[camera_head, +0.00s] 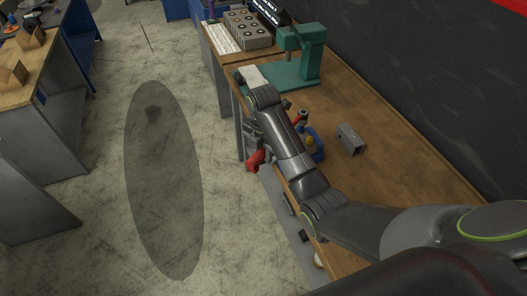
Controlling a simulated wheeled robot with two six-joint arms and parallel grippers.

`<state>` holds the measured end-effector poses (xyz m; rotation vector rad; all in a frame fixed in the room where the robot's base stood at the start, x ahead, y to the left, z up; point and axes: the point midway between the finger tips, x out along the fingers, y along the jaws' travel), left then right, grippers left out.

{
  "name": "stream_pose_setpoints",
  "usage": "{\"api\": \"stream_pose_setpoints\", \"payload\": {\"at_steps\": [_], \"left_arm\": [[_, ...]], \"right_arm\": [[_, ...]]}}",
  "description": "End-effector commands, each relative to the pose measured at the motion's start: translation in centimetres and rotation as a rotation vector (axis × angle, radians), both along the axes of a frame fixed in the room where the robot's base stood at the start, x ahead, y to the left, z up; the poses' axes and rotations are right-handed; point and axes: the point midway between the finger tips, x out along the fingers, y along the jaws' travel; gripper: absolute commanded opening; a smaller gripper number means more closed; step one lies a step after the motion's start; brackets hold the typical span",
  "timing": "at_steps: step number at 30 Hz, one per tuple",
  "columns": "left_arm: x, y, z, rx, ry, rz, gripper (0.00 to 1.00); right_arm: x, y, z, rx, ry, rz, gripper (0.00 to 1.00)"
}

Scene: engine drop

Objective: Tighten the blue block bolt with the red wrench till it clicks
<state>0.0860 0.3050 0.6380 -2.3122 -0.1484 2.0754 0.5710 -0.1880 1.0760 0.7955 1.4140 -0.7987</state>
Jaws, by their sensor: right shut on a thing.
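The blue block (318,150) sits on the wooden bench, partly hidden behind my right forearm. A small yellow part shows at its near side; I cannot tell if it is the bolt. A red wrench (256,160) shows as a red end at the bench's left edge, below my right gripper (251,146). Another red and dark piece shows on the other side of the forearm, and the stretch between is hidden. My right gripper is shut on the wrench; its fingertips are small and partly hidden. I cannot see the wrench meeting the bolt. My left gripper is not in view.
A grey metal block (351,140) stands on the bench (400,180) right of the blue block. A green press (302,60) stands behind, with a grey tray of round holes (247,29) farther back. The bench top on the right is clear.

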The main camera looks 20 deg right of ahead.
Motion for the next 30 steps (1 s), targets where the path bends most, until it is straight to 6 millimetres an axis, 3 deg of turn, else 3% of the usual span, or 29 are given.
{"api": "stream_pose_setpoints", "payload": {"at_steps": [11, 30], "left_arm": [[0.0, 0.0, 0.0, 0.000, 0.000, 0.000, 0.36], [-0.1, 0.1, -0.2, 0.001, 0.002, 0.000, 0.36]], "right_arm": [[0.1, 0.1, 0.0, 0.000, -0.001, 0.000, 0.00], [0.1, 0.1, -1.9, 0.001, -0.001, 0.000, 0.00]]}}
